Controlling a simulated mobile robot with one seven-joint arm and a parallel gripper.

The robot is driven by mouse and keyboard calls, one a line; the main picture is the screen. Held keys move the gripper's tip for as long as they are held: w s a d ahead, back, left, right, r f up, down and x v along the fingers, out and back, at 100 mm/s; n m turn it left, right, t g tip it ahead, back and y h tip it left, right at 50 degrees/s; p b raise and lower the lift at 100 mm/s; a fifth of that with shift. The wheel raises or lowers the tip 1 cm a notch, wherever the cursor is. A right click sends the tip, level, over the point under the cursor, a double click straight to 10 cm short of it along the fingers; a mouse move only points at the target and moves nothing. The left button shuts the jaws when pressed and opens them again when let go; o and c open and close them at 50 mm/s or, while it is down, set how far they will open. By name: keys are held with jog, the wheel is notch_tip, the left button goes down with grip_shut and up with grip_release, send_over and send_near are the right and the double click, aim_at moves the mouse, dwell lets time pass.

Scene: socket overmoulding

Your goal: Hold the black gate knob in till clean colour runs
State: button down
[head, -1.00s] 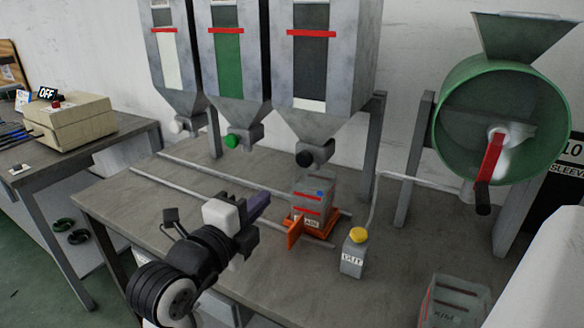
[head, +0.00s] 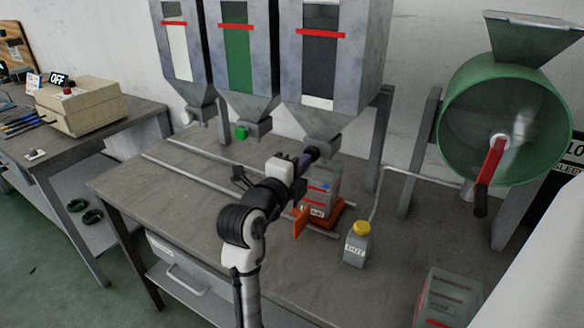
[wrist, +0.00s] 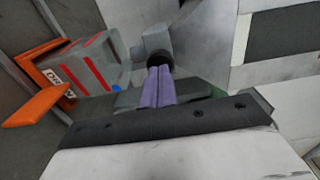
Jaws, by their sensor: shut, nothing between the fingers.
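The black gate knob (wrist: 160,60) shows in the wrist view just beyond my purple fingertips, partly hidden by them. My gripper (head: 308,157) is shut and empty, its tips at the knob under the black hopper (head: 332,65). The tips appear to touch the knob; I cannot tell how far in it is. A clear box (head: 322,183) with red lines and a blue dot stands on an orange carriage (head: 302,222) below the outlet; both also show at the left in the wrist view. No falling stream is visible.
White (head: 176,50) and green (head: 237,58) hoppers stand left of the black one. A yellow-topped button box (head: 361,230) is right of the carriage. A green drum (head: 465,130) with a red crank stands farther right. The bench's left part is clear except for rails.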

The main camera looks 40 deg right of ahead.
aim_at(312, 154)
jog(key=shift+w+d, duration=0.1)
jog(key=shift+d, duration=0.2)
jog(key=shift+b+x, duration=0.7)
jog(key=shift+x, duration=0.2)
jog(key=shift+r, duration=0.15)
dwell(2.7)
